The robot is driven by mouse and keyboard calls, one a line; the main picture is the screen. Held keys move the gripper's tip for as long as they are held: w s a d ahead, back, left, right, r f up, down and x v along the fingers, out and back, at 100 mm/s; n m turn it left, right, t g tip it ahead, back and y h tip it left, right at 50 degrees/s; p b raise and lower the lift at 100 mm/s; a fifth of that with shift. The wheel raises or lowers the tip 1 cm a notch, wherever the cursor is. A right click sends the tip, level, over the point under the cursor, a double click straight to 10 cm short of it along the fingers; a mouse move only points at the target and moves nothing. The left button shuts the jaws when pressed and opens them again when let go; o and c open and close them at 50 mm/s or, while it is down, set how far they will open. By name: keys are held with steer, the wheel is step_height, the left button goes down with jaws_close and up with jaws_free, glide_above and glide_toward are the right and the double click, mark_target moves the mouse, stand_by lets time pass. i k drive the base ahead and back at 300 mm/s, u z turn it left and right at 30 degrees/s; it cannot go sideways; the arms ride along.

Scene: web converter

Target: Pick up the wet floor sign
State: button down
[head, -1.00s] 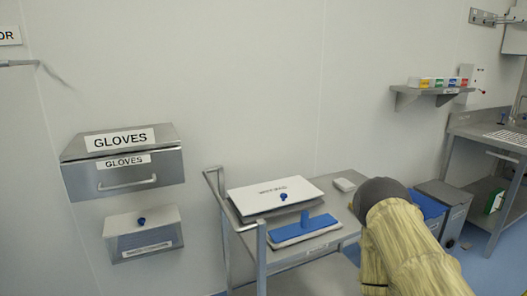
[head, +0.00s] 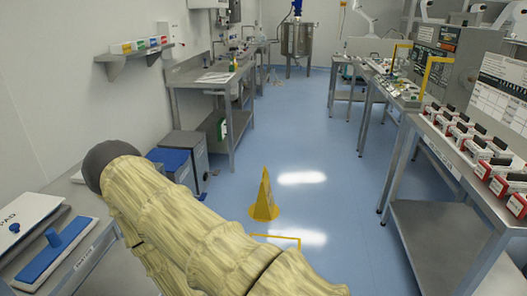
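The wet floor sign (head: 264,198) is a yellow, cone-like upright sign on the blue floor, near the middle of the head view. It stands in the aisle between the benches. My arm, in a pale yellow sleeve with a dark rounded joint, crosses the lower left of the view and lies nearer to me than the sign. My gripper does not show in this view. Nothing is seen touching the sign.
A cart with a blue-handled pad (head: 55,250) is at lower left, beside grey and blue bins (head: 185,155). A steel bench (head: 190,75) lines the left wall. A long table (head: 440,150) with red-and-white boxes runs along the right.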

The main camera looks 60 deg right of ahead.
mark_target(265, 204)
steer(key=z, duration=1.5)
steer(key=i, duration=3.1)
steer(key=z, duration=0.05)
